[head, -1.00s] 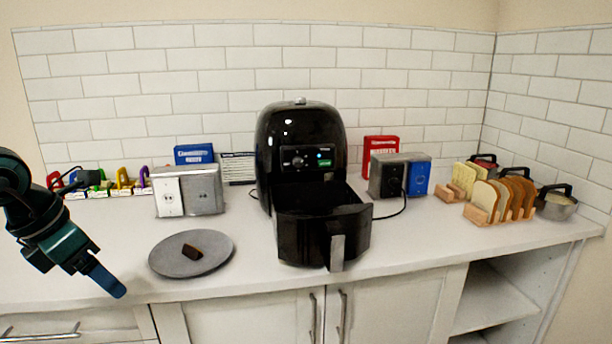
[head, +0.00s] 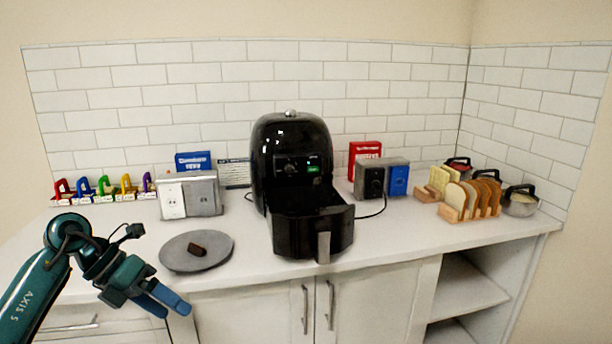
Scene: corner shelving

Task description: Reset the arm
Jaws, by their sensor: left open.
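My left gripper (head: 170,303) is at the lower left of the head view, in front of the counter's front edge. Its two blue fingers are apart with nothing between them. It is below and to the left of a round grey plate (head: 180,262), not touching it. My right gripper is not in the head view.
A black air fryer (head: 290,160) stands mid-counter with its drawer (head: 300,235) pulled out. Outlet boxes (head: 190,196) stand behind the plate. Colored padlock-like items (head: 103,190) line the back left. Bread slices in a rack (head: 470,198) and pots (head: 520,202) stand at right.

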